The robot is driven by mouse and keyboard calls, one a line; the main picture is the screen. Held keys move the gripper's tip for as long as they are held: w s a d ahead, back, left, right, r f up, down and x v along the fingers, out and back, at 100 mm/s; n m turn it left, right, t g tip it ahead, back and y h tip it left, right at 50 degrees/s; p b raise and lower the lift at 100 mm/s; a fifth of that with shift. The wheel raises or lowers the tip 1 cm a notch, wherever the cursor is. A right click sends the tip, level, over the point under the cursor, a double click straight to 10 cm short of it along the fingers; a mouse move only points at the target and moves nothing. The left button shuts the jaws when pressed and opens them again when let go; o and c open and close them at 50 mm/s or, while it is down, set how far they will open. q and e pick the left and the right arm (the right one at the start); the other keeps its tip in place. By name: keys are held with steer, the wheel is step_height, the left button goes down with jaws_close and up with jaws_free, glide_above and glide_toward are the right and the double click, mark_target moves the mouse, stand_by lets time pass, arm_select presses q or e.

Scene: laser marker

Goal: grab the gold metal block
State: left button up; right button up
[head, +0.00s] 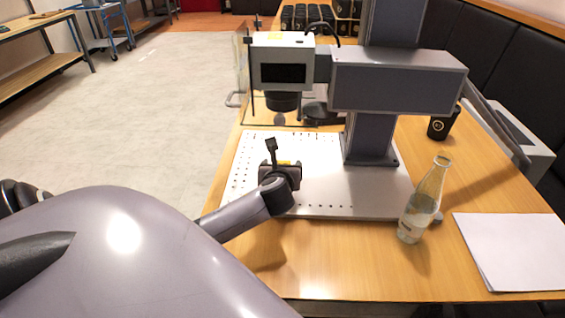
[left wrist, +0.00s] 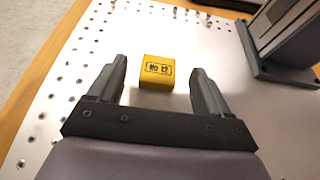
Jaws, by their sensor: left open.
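The gold metal block (left wrist: 157,72) lies on the perforated plate of the laser marker, with dark printed marks on its face. In the left wrist view it sits between and slightly beyond the fingertips of my left gripper (left wrist: 157,80), apart from both fingers. The gripper is open and empty. My right gripper is not in view.
The marker's head (head: 283,62) hangs over the back of the plate (head: 330,195), and its column (head: 370,138) stands to the right. A glass bottle (head: 420,205), white paper (head: 510,248) and a black cup (head: 440,125) are on the right of the table. The plate's left side is clear.

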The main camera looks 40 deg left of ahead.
mark_target(283, 161)
arm_select(q)
steer(key=shift+f+b+x, duration=0.25)
steer(key=shift+b+x, duration=0.1)
steer(key=shift+x, duration=1.6)
steer(key=shift+d, duration=0.1)
steer(key=c, duration=1)
steer(key=shift+c, duration=0.5)
steer(key=shift+r, duration=0.15)
